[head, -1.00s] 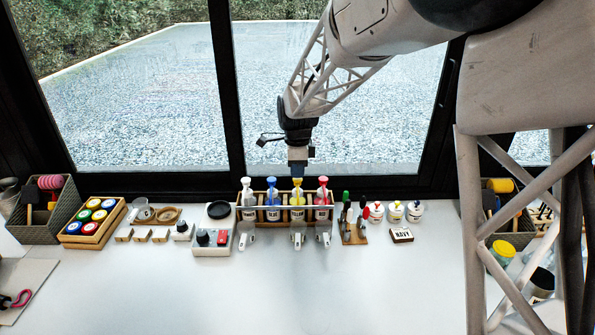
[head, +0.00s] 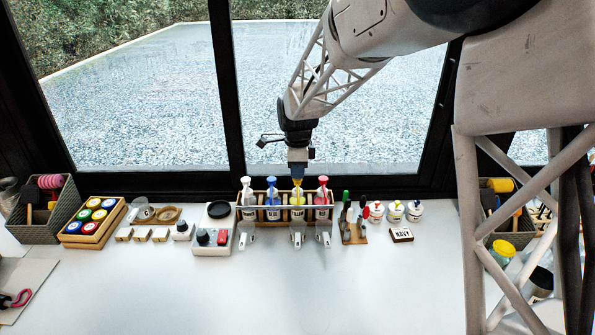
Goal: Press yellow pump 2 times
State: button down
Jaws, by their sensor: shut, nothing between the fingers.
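The yellow pump (head: 297,194) stands upright in a wooden rack (head: 262,192) at the back of the table, between a blue pump (head: 272,190) and a red pump (head: 322,188). My gripper (head: 297,173) points down right above the yellow pump's head. It is shut with nothing held. At this size I cannot tell whether the fingertips touch the pump head. A clear cup (head: 298,233) stands in front of the yellow pump.
A white pump (head: 247,193) is at the rack's left end. Similar clear cups stand before the white and red pumps. A tool stand (head: 353,226) and small jars (head: 395,210) are to the right. The front table is clear.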

jog(key=shift+f, duration=0.8)
jog(key=shift+r, duration=0.15)
dwell(0.5)
jog(key=shift+r, duration=0.9)
jog(key=shift+r, duration=1.5)
jog(key=shift+r, duration=0.1)
